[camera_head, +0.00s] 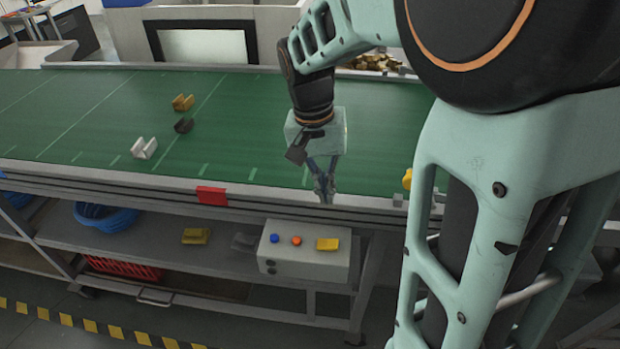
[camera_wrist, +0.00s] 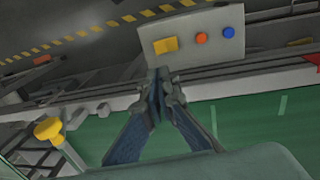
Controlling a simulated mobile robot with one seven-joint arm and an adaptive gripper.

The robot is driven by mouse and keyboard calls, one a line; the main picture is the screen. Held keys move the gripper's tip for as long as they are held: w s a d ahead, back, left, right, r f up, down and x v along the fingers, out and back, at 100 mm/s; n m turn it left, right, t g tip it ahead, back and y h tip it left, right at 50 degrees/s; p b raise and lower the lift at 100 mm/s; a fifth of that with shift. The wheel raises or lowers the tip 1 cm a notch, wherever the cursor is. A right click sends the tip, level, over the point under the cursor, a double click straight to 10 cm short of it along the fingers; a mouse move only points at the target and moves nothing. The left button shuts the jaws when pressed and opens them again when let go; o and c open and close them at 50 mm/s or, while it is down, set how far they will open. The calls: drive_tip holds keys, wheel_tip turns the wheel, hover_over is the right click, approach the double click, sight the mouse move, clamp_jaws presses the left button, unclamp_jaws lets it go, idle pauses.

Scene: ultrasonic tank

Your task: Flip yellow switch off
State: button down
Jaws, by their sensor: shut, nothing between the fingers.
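A grey control box (camera_head: 300,268) is mounted below the front edge of the green conveyor. On its top face are a blue button (camera_head: 274,238), an orange button (camera_head: 296,240) and a yellow switch (camera_head: 327,244) at the right. My gripper (camera_head: 326,198) points down at the conveyor's front rail, shut and empty, above and behind the yellow switch and apart from it. In the wrist view my gripper (camera_wrist: 160,72) shows just below the box (camera_wrist: 192,40), and the yellow switch (camera_wrist: 165,44) lies past its fingertips. I cannot tell the switch's position.
The green conveyor (camera_head: 100,110) carries a yellow (camera_head: 183,103), a dark (camera_head: 184,125) and a white bracket (camera_head: 145,148). A yellow knob (camera_head: 407,179) stands at its front edge, right of my gripper. Below are a lower shelf (camera_head: 150,225) and a blue basket (camera_head: 105,217).

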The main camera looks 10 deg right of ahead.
sight(333, 243)
drive_tip(key=shift+s, duration=0.15)
drive_tip(key=shift+f, duration=0.1)
drive_tip(key=f, duration=0.4)
drive_tip(key=d+f, duration=0.1)
drive_tip(key=f, duration=0.8)
drive_tip(key=shift+s+d+f, duration=0.25)
drive_tip(key=shift+d+f, duration=0.15)
